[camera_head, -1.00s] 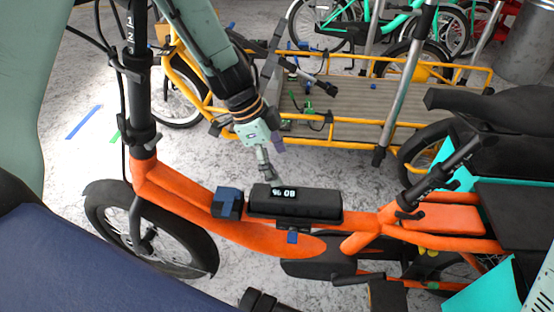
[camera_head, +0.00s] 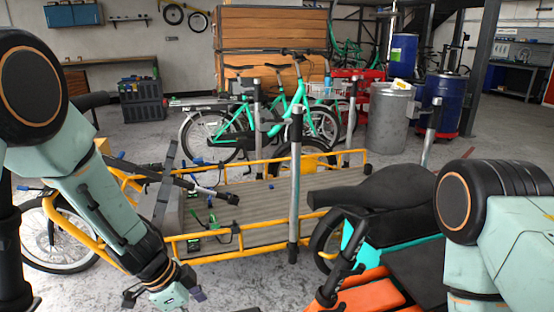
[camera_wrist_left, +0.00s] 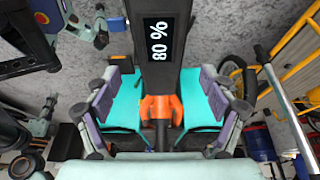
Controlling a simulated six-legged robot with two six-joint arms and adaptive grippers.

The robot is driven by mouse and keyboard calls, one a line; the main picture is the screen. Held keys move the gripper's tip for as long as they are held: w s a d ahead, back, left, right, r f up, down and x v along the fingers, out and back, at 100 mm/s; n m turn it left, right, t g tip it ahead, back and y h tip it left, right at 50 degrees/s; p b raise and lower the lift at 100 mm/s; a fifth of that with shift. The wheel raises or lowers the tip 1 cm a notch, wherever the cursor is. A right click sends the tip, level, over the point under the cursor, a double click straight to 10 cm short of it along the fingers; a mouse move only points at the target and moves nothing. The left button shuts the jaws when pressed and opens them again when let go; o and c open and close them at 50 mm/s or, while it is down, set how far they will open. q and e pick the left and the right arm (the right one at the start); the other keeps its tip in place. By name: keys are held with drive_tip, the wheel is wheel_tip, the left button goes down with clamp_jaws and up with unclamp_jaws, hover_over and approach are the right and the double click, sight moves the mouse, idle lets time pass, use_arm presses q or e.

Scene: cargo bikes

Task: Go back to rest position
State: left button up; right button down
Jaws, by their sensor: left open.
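My left gripper (camera_head: 165,297) is low at the left of the head view, at the bottom edge, with its arm reaching down from the left. In the left wrist view its two fingers (camera_wrist_left: 165,98) stand wide apart with nothing between their pads. Beyond them is the dark battery case (camera_wrist_left: 160,70) of the orange cargo bike, with a display reading 80 %. The orange frame (camera_head: 375,297) shows at the bottom of the head view. My right arm shows at the right edge of the head view. Its gripper is out of the picture.
A yellow cargo bike (camera_head: 270,258) with a slatted bed (camera_head: 262,205) stands just past my left gripper. An upright grey post (camera_head: 295,190) and a black saddle (camera_head: 375,190) are in the middle. Green bikes (camera_head: 250,125) and a metal drum (camera_head: 388,120) stand farther back.

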use_arm(q)
drive_tip(key=x, duration=0.5)
drive_tip(key=shift+d+f, duration=0.1)
drive_tip(key=shift+f, duration=0.15)
drive_tip(key=shift+r, duration=0.25)
drive_tip(key=shift+f, duration=0.1)
drive_tip(key=v, duration=1.2)
drive_tip(key=x, duration=1.2)
drive_tip(key=shift+f, duration=0.3)
wheel_tip(320, 180, up, 4)
drive_tip(key=shift+r+p, duration=0.1)
drive_tip(key=shift+p, duration=0.5)
drive_tip(key=shift+b, duration=0.4)
drive_tip(key=shift+w, duration=0.1)
